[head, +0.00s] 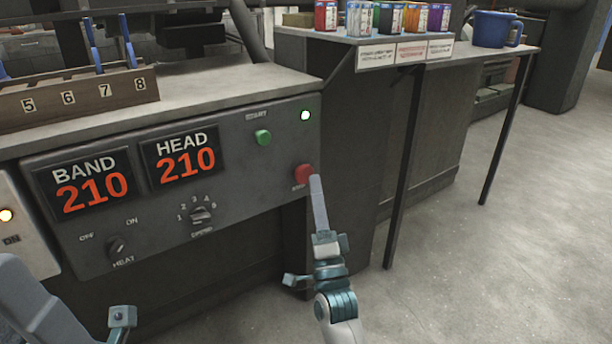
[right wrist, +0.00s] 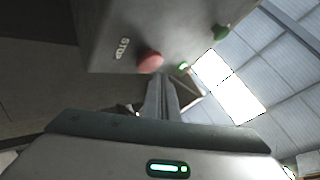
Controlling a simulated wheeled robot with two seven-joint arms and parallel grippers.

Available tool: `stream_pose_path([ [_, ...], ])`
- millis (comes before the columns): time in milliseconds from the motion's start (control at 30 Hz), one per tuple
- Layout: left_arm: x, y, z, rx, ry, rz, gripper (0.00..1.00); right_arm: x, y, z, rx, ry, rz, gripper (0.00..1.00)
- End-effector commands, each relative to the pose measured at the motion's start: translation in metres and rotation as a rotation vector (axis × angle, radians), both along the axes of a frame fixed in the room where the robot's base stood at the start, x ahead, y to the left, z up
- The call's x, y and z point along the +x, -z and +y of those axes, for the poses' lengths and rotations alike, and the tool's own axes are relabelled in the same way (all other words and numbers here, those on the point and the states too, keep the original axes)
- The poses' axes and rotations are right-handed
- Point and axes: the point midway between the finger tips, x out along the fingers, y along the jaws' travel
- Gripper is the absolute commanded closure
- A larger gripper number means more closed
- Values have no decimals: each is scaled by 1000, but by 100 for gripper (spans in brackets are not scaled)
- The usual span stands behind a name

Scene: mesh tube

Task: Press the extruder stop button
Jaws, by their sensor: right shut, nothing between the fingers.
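The red stop button (head: 304,174) sits at the lower right of the grey control panel (head: 250,190). It also shows in the right wrist view (right wrist: 149,61), next to the word STOP. My right gripper (head: 317,183) is shut and empty, its fingertips right at the button's lower right edge. In the right wrist view the closed fingers (right wrist: 157,82) end just below the button. I cannot tell whether they touch it. Part of my left arm shows at the lower left, with a teal piece at its end (head: 122,318); its fingers are not clear.
The green start button (head: 263,137) and a lit green lamp (head: 305,115) are above the stop button. The panel also has two displays reading 210, a speed knob (head: 200,215) and a heat knob (head: 116,248). A table leg (head: 403,170) stands to the right; open floor lies beyond.

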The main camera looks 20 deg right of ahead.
Motion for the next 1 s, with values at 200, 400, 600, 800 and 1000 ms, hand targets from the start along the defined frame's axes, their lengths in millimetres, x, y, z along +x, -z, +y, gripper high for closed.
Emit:
stream_pose_path([
  [200, 0, 0, 0, 0, 1, 0, 55, 0, 0, 0, 0, 0, 0, 100],
  [400, 0, 0, 0, -1, 1, 0, 55, 0, 0, 0, 0, 0, 0, 100],
  [600, 0, 0, 0, -1, 1, 0, 55, 0, 0, 0, 0, 0, 0, 100],
  [800, 0, -1, 0, -1, 1, 0, 55, 1, 0, 0, 0, 0, 0, 100],
  [1000, 0, -3, 0, -1, 1, 0, 55, 6, -1, 2, 0, 0, 0, 100],
])
